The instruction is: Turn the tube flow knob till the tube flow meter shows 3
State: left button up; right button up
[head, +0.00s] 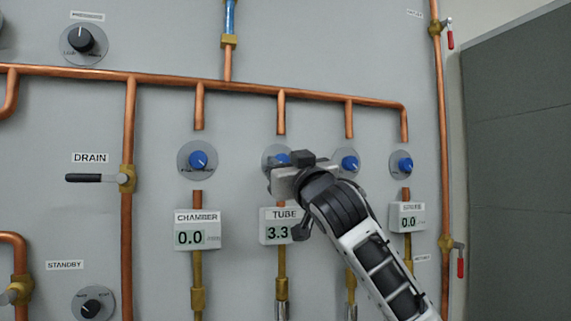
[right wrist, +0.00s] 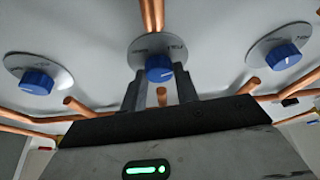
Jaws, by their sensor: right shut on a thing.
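The tube flow knob (head: 282,158) is blue on a round grey dial, partly hidden behind my right gripper (head: 287,166). In the right wrist view the same blue knob (right wrist: 159,68) sits between the two dark fingers of that gripper (right wrist: 159,82), which is shut on it. The tube flow meter (head: 271,228) below reads 3.3, its right edge covered by my arm. My left gripper is not in view.
Blue knobs stand at left (head: 198,160) and right (head: 349,164), with another farther right (head: 405,165). The chamber meter (head: 197,230) reads 0.0. Copper pipes (head: 232,86) run above the knobs, and a black-handled drain valve (head: 127,178) is at left.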

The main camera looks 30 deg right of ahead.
jog(key=shift+a+f+m+h+b, duration=0.15)
jog(key=shift+m+h+b, duration=0.45)
jog(key=shift+m, duration=0.6)
jog(key=shift+m+h, duration=0.4)
jog(key=shift+m, duration=0.4)
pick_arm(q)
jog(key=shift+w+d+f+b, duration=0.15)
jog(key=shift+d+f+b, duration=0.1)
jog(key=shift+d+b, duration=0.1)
pick_arm(e)
jog(key=shift+m+g+h, duration=0.4)
jog(key=shift+m+h, duration=0.3)
jog(key=shift+m, duration=0.6)
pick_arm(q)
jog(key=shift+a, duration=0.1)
pick_arm(e)
jog(key=o, duration=1)
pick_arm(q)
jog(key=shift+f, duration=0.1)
